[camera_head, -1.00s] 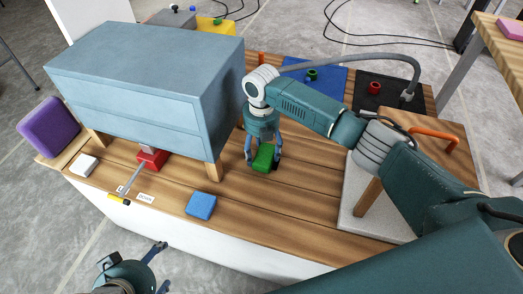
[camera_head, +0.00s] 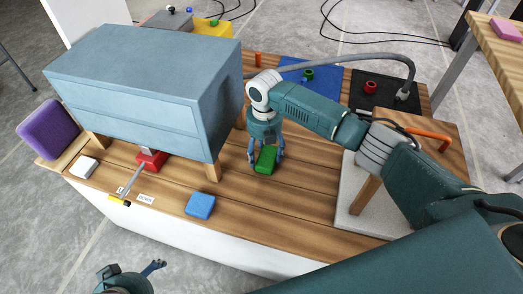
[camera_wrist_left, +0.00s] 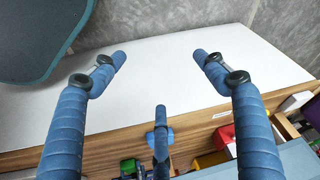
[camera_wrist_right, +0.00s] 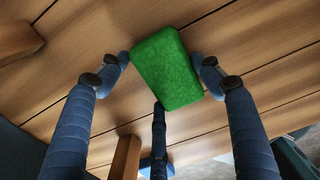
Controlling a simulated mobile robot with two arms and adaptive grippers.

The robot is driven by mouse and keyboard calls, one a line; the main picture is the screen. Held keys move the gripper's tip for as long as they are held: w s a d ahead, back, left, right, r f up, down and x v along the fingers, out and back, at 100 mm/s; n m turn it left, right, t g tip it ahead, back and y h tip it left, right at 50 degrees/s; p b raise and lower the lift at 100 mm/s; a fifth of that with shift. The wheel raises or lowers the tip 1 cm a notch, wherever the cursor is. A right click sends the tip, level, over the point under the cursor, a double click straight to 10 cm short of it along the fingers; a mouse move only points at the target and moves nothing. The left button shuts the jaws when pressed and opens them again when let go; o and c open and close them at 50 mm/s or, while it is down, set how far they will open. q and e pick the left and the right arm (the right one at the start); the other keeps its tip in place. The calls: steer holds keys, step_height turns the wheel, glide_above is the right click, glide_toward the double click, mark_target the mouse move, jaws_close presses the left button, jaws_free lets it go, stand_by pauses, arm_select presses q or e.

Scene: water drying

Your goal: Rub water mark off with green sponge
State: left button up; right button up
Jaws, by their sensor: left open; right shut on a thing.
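The green sponge (camera_head: 266,159) is held in my right gripper (camera_head: 266,150), just above or on the wooden table top (camera_head: 235,220); I cannot tell if it touches. In the right wrist view the sponge (camera_wrist_right: 166,70) sits between the fingertips of the right gripper (camera_wrist_right: 165,72), which are shut on its sides. My left gripper (camera_head: 155,268) is at the lower left of the head view, off the front of the table. In the left wrist view the left gripper (camera_wrist_left: 160,55) is open and empty. No water mark can be made out.
A blue-grey cabinet (camera_head: 130,95) on wooden legs stands at the left. A blue sponge (camera_head: 200,205) lies in front of it. A red block (camera_head: 152,160), white block (camera_head: 83,167) and purple cushion (camera_head: 47,128) are further left. A grey slab (camera_head: 365,215) is at the right.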

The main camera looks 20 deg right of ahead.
steer(key=shift+s+d, duration=0.1)
steer(key=shift+d, duration=0.05)
steer(key=shift+s+d+r+p, duration=0.1)
steer(key=shift+d+p, duration=0.05)
steer(key=shift+p, duration=0.2)
steer(key=shift+s+d+p, duration=0.45)
steer(key=shift+d+p, duration=0.25)
steer(key=shift+p, duration=0.05)
arm_select(q)
steer(key=shift+f, duration=2.5)
arm_select(e)
steer(key=shift+a+f, duration=0.1)
steer(key=shift+f, duration=0.15)
steer(key=shift+w+a+b, duration=0.15)
steer(key=shift+w+a, duration=0.15)
steer(key=shift+a, duration=0.2)
steer(key=shift+w+a+b, duration=0.15)
steer(key=shift+w+a, duration=0.1)
steer(key=shift+a, duration=0.2)
arm_select(q)
steer(key=shift+w+b+v, duration=0.15)
steer(key=shift+w+v, duration=0.1)
steer(key=shift+v, duration=1.05)
steer(key=shift+w+b+v, duration=0.15)
steer(key=shift+w+v, duration=0.05)
steer(key=shift+v, duration=1.15)
arm_select(e)
steer(key=shift+w+a, duration=0.55)
steer(key=shift+a, duration=0.25)
